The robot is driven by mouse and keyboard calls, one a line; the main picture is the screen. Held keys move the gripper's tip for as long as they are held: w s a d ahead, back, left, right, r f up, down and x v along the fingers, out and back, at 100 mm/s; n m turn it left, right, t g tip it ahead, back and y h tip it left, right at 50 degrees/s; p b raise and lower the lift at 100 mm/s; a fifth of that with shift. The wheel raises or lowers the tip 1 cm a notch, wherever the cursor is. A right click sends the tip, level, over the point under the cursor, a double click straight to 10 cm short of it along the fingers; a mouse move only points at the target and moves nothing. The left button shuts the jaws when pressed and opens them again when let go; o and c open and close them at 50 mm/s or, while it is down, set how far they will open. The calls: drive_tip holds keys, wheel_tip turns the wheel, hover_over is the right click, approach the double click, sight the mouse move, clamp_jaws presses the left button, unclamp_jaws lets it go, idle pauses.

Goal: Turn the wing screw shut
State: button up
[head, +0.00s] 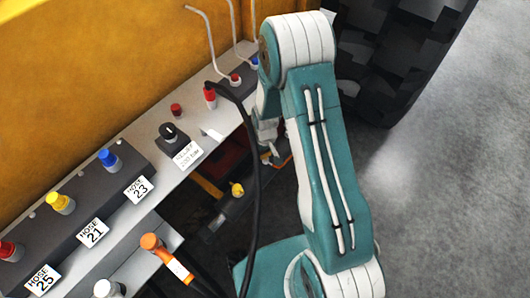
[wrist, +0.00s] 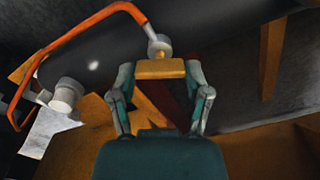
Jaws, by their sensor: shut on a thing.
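The wing screw (wrist: 160,69) shows in the wrist view as a flat brass-yellow wing below a round grey fitting (wrist: 159,47). My gripper (wrist: 160,73) is shut on the wing, with one finger at each side of it. In the head view my gripper (head: 268,140) is below the edge of the shelf, partly behind my arm. I cannot make out the wing screw there. The wing's turn angle relative to a shut position cannot be told.
An orange pipe (wrist: 70,42) runs from the fitting to the left, past a dark rounded body. A second grey fitting (wrist: 66,95) carries a pale tag (wrist: 48,132). In the head view a black hose (head: 257,190) hangs near my arm, beside a panel with labelled hose ports (head: 95,230).

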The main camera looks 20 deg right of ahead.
drive_tip(key=m, duration=0.6)
drive_tip(key=shift+s+f, duration=0.1)
drive_tip(key=shift+s, duration=0.1)
drive_tip(key=m, duration=0.6)
drive_tip(key=shift+m, duration=0.3)
drive_tip(key=o, duration=1.2)
drive_tip(key=shift+c, duration=0.2)
drive_tip(key=shift+w+a, duration=0.1)
drive_tip(key=shift+r, duration=0.45)
wheel_tip(320, 180, up, 11)
